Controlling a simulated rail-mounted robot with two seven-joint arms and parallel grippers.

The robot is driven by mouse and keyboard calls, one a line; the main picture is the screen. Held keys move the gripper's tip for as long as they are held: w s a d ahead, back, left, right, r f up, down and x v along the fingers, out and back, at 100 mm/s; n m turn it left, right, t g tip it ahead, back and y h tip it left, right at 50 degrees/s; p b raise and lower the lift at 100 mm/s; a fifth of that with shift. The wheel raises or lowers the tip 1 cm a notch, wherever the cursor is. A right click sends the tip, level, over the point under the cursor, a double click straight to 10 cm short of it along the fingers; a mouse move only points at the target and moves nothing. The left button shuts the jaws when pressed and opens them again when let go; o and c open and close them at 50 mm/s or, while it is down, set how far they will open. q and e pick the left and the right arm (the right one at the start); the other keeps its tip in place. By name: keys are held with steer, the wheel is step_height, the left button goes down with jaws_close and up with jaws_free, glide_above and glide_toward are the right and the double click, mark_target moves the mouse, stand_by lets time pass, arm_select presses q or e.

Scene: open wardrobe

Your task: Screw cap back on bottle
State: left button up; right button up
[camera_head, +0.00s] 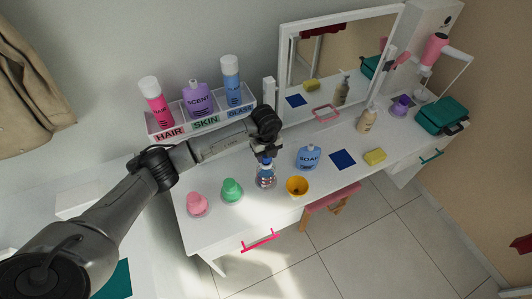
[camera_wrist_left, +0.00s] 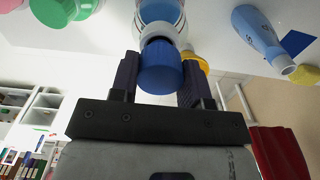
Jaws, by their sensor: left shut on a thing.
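A clear bottle with blue contents and a red-and-white label (camera_head: 265,178) stands upright near the front of the white table. My left gripper (camera_head: 266,151) is directly above it, pointing down. In the left wrist view, my left gripper (camera_wrist_left: 158,78) is shut on a blue cap (camera_wrist_left: 160,70), with one dark finger on each side. The cap is in line with the bottle's pale neck (camera_wrist_left: 158,32) and appears to meet it; I cannot tell whether the threads are engaged. My right gripper is not in view.
Green (camera_head: 232,190) and pink (camera_head: 198,204) containers stand to the left. A labelled rack (camera_head: 205,134) with several bottles is behind. A mirror (camera_head: 340,62) stands at the back.

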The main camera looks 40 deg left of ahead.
arm_select(q)
steer(key=shift+f+b, duration=0.3)
steer(key=shift+f, duration=0.35)
steer(key=o, duration=1.1)
steer(key=shift+r, duration=0.15)
step_height(320, 180, up, 14)
steer(key=shift+f+p, duration=0.25)
steer(key=shift+p, duration=0.1)
